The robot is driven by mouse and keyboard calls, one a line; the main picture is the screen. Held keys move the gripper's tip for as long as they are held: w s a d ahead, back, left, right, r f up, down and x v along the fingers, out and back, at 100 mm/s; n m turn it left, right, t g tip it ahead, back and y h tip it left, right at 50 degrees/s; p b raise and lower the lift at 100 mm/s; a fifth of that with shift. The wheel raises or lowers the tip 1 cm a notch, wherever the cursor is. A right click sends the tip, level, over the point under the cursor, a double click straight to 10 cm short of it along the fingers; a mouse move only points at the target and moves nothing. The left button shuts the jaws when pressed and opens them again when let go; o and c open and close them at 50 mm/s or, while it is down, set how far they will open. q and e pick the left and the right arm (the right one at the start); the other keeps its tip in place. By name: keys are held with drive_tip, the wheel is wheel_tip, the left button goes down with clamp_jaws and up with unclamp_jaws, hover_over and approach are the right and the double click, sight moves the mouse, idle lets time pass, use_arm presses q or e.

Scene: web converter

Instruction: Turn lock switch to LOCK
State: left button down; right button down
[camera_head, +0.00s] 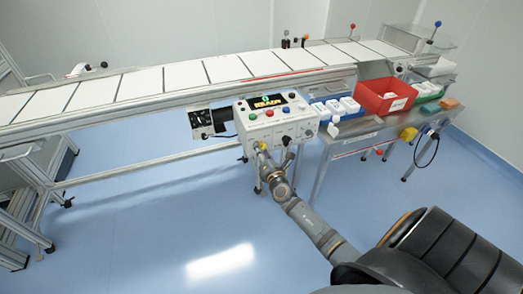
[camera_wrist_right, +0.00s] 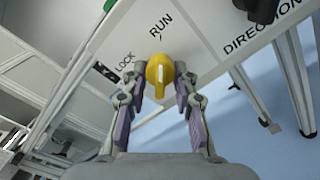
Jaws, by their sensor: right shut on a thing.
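The lock switch is a yellow knob (camera_wrist_right: 160,70) on the white panel, with a white stripe on it. In the right wrist view the stripe runs up and down, roughly in line with the RUN label (camera_wrist_right: 161,25). The LOCK label (camera_wrist_right: 125,65) is to the left of the knob. My right gripper (camera_wrist_right: 157,88) has a finger on each side of the knob and is shut on it. In the head view my right gripper (camera_head: 263,153) reaches the lower front of the control box (camera_head: 254,133). My left gripper is not in view.
A black knob (camera_wrist_right: 262,8) with a DIRECTION label sits to the right of the switch. A conveyor (camera_head: 190,78) runs behind the control box. The blue floor in front is open.

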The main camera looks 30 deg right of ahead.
drive_tip(key=shift+n, duration=0.4)
drive_tip(key=n, duration=0.3)
drive_tip(key=shift+d+n, duration=0.1)
drive_tip(key=shift+n, duration=0.3)
drive_tip(key=n, duration=0.4)
drive_tip(key=shift+d+f, duration=0.1)
drive_tip(key=n, duration=0.5)
drive_tip(key=shift+d+p, duration=0.1)
drive_tip(key=shift+p, duration=0.25)
drive_tip(key=n, duration=0.4)
drive_tip(key=shift+s+d+p, duration=0.1)
drive_tip(key=shift+p, duration=0.3)
drive_tip(key=shift+n, duration=0.3)
drive_tip(key=c, duration=1.1)
unclamp_jaws()
